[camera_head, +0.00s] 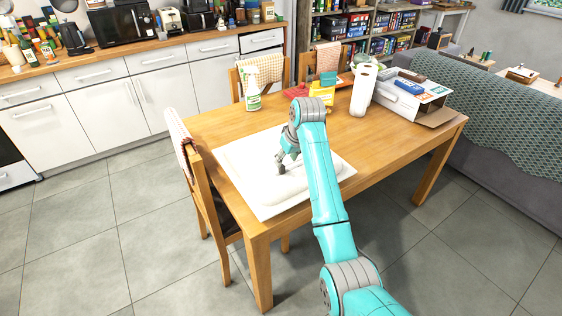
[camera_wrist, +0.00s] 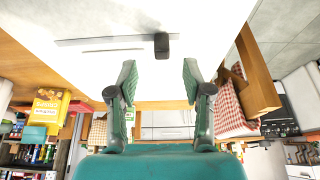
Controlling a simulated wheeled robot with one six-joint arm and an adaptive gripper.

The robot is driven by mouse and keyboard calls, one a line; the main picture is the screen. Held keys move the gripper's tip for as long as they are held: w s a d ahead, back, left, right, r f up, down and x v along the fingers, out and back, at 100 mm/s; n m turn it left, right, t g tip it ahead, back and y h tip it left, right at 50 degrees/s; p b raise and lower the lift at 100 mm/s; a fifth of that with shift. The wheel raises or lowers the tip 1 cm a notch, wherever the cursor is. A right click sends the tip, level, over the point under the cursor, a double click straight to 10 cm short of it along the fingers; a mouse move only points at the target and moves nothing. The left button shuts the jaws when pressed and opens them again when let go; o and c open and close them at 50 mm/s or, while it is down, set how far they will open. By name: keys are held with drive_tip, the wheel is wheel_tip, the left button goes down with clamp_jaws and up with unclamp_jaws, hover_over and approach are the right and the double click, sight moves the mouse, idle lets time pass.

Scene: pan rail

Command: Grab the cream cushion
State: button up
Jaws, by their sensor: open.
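A pale, raised, rounded shape (camera_head: 285,190), which looks like the cream cushion, lies on a flat white sheet (camera_head: 238,150) on the wooden table. The two are close in colour, so the cushion's outline is hard to tell. My gripper (camera_head: 281,167) points down at the pale shape and hides part of it. Whether it touches the shape I cannot tell. In the wrist view my gripper (camera_wrist: 159,78) has its two fingers apart with nothing between them. A white surface fills the top of that view, with a small dark block (camera_wrist: 161,46) on it.
The table (camera_head: 400,128) also holds a spray bottle (camera_head: 252,90), a yellow package (camera_head: 322,92), a paper towel roll (camera_head: 363,90) and an open box (camera_head: 432,92). A chair (camera_head: 207,200) stands at the left edge. A sofa (camera_head: 500,130) is at the right.

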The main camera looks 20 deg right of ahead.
drive_tip(key=shift+x, duration=2.8)
drive_tip(key=shift+a+r, duration=0.1)
drive_tip(key=shift+a, duration=0.05)
clamp_jaws()
drive_tip(key=shift+w+r, duration=0.1)
